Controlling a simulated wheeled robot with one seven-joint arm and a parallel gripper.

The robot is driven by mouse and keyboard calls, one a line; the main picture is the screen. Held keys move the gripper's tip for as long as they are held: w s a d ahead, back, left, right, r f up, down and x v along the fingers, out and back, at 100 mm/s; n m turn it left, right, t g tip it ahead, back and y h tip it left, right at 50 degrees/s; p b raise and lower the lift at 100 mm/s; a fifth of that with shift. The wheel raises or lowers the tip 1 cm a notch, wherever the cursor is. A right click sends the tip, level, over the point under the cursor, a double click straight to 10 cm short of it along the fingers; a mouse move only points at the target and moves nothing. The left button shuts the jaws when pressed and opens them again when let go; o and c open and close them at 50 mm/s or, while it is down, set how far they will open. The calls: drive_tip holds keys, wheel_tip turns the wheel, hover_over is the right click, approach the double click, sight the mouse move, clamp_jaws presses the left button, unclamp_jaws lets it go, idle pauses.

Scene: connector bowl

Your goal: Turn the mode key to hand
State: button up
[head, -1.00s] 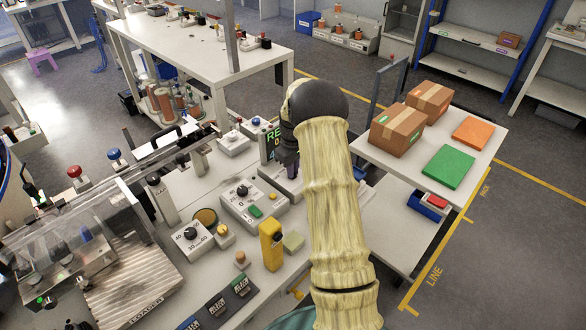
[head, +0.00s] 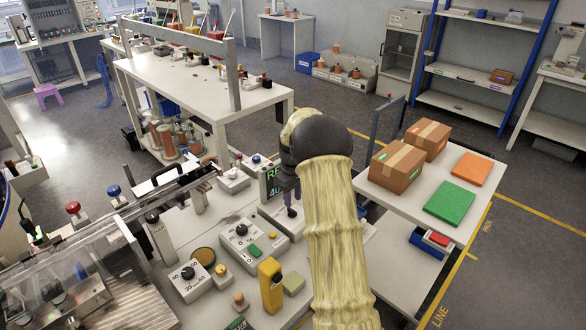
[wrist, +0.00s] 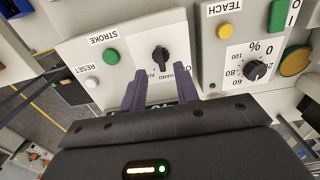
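The mode key is a small black knob (wrist: 161,54) on a white plate, with a HAND label and a partly hidden second label near it. In the wrist view the labels are upside down, and I cannot tell which one the key points to. My gripper (wrist: 160,72) is open, its two purple fingers apart on either side of the key, with the key just beyond the tips and apparently untouched. In the head view my gripper (head: 287,185) hangs over the key's control box (head: 284,222), partly hidden by my arm.
Beside the key are a green STROKE button (wrist: 110,56) and a white RESET button (wrist: 92,84). A yellow TEACH button (wrist: 226,31) and a percent dial (wrist: 256,70) sit on the neighbouring box. A yellow post (head: 270,285) stands nearer on the bench.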

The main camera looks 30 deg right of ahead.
sight(293, 210)
wheel_tip(293, 210, up, 13)
drive_tip(key=shift+f, duration=0.15)
idle(0.5)
drive_tip(key=s+a+m+t+p, duration=0.1)
drive_tip(key=s+a, duration=0.5)
drive_tip(key=s, duration=0.3)
drive_tip(key=s+a+m+p, duration=0.1)
drive_tip(key=s+a+p, duration=0.1)
drive_tip(key=s+a, duration=0.3)
drive_tip(key=s+a+f+m+t+p, duration=0.1)
drive_tip(key=s+a, duration=0.5)
drive_tip(key=s, duration=0.7)
drive_tip(key=shift+a+m+t+p, duration=0.3)
drive_tip(key=shift+a+m+p, duration=0.05)
drive_tip(key=shift+m+p, duration=0.2)
